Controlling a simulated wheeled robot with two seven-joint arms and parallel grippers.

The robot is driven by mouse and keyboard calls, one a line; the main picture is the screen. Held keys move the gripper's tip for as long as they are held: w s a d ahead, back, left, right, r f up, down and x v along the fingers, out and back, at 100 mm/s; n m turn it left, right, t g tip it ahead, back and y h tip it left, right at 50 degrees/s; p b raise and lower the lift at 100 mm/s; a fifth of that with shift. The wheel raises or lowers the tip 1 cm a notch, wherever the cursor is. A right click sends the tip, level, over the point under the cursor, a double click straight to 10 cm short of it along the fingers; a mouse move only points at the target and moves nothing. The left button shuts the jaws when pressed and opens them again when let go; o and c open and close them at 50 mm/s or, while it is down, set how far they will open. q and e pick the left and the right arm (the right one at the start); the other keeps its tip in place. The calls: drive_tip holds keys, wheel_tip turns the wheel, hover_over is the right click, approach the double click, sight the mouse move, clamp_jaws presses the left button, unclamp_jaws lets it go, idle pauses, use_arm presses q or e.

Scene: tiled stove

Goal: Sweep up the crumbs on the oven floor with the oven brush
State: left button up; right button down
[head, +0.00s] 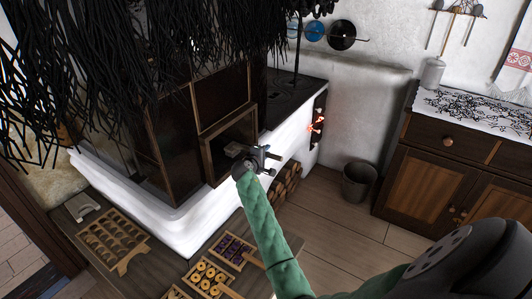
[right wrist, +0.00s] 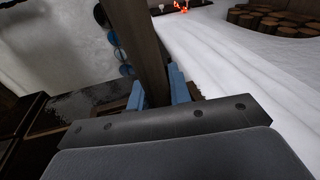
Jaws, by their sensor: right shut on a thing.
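My right gripper (head: 264,158) is at the end of the green-sleeved arm, in front of the oven opening (head: 207,157) with its brown frame. In the right wrist view its blue fingers (right wrist: 157,92) are shut on a dark brown wooden bar (right wrist: 147,50), which looks like the handle of the oven brush. A small greyish shape (head: 233,148) shows inside the opening, just left of the gripper; I cannot tell whether it is the brush head. The oven floor is dark and mostly hidden, and no crumbs can be made out. My left gripper is not in view.
The white stove body (head: 184,232) surrounds the opening. A wooden bench with trays of baked goods (head: 207,277) stands in front. Firewood (head: 287,182), a bucket (head: 358,181) and a cabinet (head: 430,160) are to the right. Black strands hang across the upper left.

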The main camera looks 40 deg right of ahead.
drive_tip(key=shift+w+a+b, duration=1.25)
drive_tip(key=shift+w, duration=1.7)
drive_tip(key=s+d+p, duration=0.2)
drive_tip(key=s+p, duration=0.1)
drive_tip(key=s, duration=0.3)
drive_tip(key=shift+s+d+p, duration=0.25)
drive_tip(key=shift+d+p, duration=0.1)
wheel_tip(320, 180, up, 3)
drive_tip(key=shift+f+p, duration=0.2)
drive_tip(key=shift+p, duration=0.7)
drive_tip(key=shift+f, duration=0.1)
